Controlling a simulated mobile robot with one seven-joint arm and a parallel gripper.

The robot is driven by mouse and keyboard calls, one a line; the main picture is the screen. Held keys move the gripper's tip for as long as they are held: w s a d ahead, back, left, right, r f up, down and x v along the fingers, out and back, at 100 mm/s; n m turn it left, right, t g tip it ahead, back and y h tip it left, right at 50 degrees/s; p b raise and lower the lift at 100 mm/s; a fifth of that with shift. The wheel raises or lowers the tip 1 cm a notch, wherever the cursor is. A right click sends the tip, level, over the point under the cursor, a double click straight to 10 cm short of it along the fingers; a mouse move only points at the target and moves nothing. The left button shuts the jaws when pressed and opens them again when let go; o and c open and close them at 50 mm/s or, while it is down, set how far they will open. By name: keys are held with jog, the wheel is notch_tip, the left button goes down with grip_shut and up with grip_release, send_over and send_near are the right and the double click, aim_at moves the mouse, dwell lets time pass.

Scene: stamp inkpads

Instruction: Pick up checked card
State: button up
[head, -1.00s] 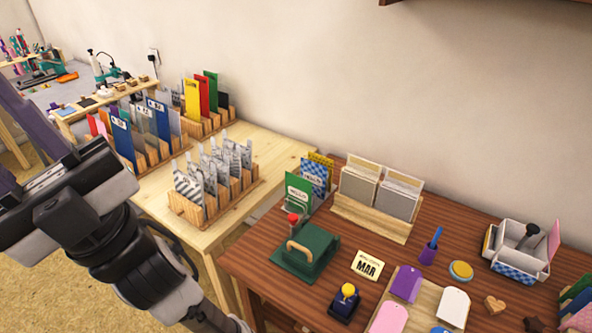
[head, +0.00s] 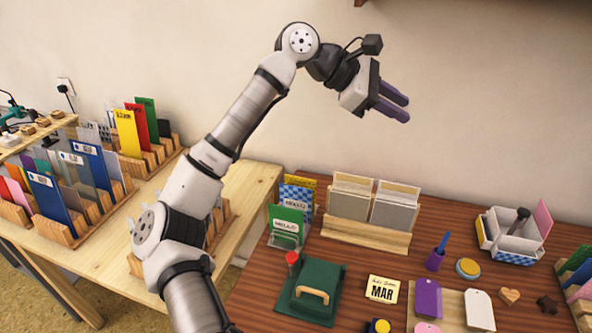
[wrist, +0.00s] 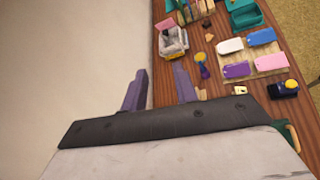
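The blue-and-white checked card (head: 297,190) stands in a small rack at the left end of the dark wooden table in the head view. A green card (head: 287,224) in front hides its lower part, and a yellow card (head: 301,180) shows behind it. My gripper (head: 405,109) is raised in front of the wall, above and to the right of the checked card, well apart from it. Its two purple fingers are spread with nothing between them, as the wrist view (wrist: 161,70) also shows. The wrist view does not show the checked card.
A wooden holder of grey cards (head: 366,235) stands right of the rack. A green press (head: 311,290) and a red-knobbed stamp (head: 292,262) sit in front. A white divided box (head: 517,241) stands at right. A pale table with card racks (head: 70,243) is at left.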

jog(key=w+a+f+y, duration=0.4)
jog(key=f, duration=0.3)
jog(key=n+y, duration=0.1)
jog(key=y, duration=0.7)
send_over(296, 188)
notch_tip(296, 188, down, 7)
jog(key=shift+w+f+p, duration=0.1)
jog(key=shift+f+p, duration=1.55)
jog(key=shift+f, duration=5.35)
grip_shut()
